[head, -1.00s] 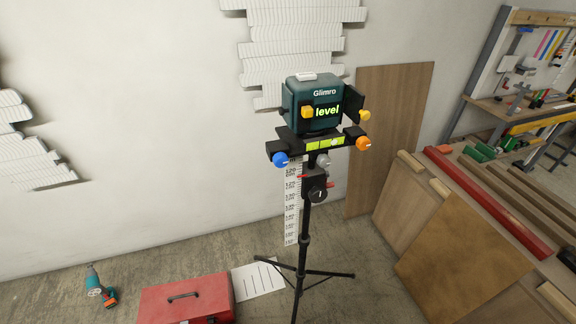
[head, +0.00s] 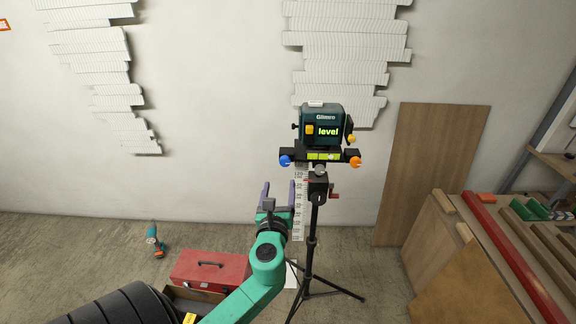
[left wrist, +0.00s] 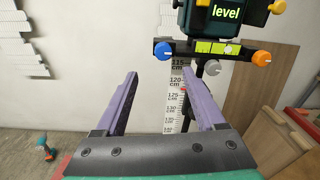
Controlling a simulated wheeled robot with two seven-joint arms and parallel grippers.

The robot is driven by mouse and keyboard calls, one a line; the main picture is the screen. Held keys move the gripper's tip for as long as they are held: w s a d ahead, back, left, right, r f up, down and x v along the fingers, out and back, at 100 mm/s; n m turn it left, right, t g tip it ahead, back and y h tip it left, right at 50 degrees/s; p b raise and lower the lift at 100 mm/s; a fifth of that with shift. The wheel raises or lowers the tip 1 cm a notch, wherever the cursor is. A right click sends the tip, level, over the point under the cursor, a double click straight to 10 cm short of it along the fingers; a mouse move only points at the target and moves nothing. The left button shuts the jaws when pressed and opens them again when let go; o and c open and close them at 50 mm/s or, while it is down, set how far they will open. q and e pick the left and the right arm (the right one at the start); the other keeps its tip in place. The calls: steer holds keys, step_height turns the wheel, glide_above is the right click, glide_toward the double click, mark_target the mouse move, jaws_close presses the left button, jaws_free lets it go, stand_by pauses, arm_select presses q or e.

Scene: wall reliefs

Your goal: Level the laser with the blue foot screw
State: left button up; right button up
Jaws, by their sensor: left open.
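The dark teal laser (head: 322,125) stands on a black tripod (head: 312,240), and its display reads "level" in green. Below it is a black bar with yellow-green vials (head: 323,156). The blue foot screw (head: 285,161) is at the bar's left end and an orange screw (head: 354,162) is at its right end. In the left wrist view the blue foot screw (left wrist: 164,50) is above and beyond my fingertips. My left gripper (head: 278,188) is open and empty, below and slightly left of the blue screw, not touching it. My right gripper is not in view.
A measuring scale (head: 299,215) stands behind the tripod. A red toolbox (head: 210,267) and a drill (head: 155,240) are on the floor at left. Wooden boards (head: 435,170) lean at right. White reliefs (head: 345,45) hang on the wall.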

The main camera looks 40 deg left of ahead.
arm_select(q)
steer(key=p, duration=0.1)
glide_toward(285, 163)
steer(key=x, duration=0.8)
steer(key=shift+w+a, duration=0.15)
steer(key=shift+w+a+f, duration=0.1)
steer(key=shift+a, duration=0.05)
steer(key=c, duration=1.1)
jaws_close()
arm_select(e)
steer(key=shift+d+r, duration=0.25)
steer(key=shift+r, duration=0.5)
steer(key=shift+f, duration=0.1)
